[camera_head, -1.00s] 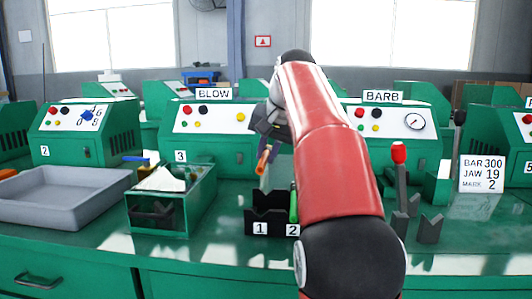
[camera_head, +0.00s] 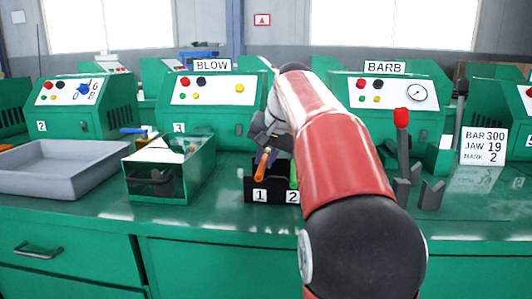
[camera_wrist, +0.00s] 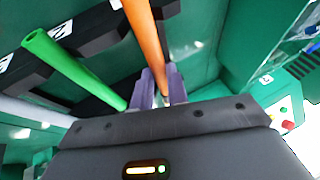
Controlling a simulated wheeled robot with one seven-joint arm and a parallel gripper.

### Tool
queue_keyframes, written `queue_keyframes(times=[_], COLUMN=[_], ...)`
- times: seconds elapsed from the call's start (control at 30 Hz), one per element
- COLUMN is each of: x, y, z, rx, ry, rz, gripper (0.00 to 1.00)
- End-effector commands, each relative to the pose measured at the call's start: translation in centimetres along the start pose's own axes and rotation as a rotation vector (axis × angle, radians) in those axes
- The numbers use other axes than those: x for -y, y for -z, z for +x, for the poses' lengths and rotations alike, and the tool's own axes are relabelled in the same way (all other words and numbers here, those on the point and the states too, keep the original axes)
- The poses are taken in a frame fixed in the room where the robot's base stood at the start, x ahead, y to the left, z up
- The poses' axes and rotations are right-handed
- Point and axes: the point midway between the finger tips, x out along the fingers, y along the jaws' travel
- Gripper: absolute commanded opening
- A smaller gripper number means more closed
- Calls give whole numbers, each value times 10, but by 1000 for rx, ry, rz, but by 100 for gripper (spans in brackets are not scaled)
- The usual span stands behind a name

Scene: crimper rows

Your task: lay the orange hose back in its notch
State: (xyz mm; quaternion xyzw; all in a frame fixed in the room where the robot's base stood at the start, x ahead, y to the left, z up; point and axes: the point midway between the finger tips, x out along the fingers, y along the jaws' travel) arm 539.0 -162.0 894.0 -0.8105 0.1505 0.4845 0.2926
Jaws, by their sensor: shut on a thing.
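The orange hose (camera_head: 262,164) is held in my gripper (camera_head: 270,150), just above or at the notch marked 1 of the black notched rack (camera_head: 250,182). I cannot tell whether it touches the notch. In the wrist view the orange hose (camera_wrist: 146,32) runs up from between the purple fingers of my gripper (camera_wrist: 163,88), which are shut on it. The green hose (camera_head: 293,181) is at the notch marked 2, partly hidden by my arm. The green hose (camera_wrist: 68,64) lies across the black rack (camera_wrist: 97,32) in the wrist view.
A green open-topped, clear-sided box (camera_head: 168,188) stands left of the rack, with a grey tray (camera_head: 60,192) further left. A red-tipped lever (camera_head: 402,120) and dark uprights (camera_head: 432,195) stand on the right. Green machines line the back. The bench front (camera_head: 200,225) is clear.

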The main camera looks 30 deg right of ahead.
Motion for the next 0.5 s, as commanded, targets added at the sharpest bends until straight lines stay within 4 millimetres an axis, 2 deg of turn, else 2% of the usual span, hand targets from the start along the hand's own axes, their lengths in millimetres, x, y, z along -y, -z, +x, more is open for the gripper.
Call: queue_keyframes(times=[0.13,0.47,0.5], x=[-2,-3,-3], y=[-3,-3,-3], z=[7,8,8], rx=[-2,-2,-2], ry=[1,0,0], rz=[0,0,0], gripper=[0,0,17])
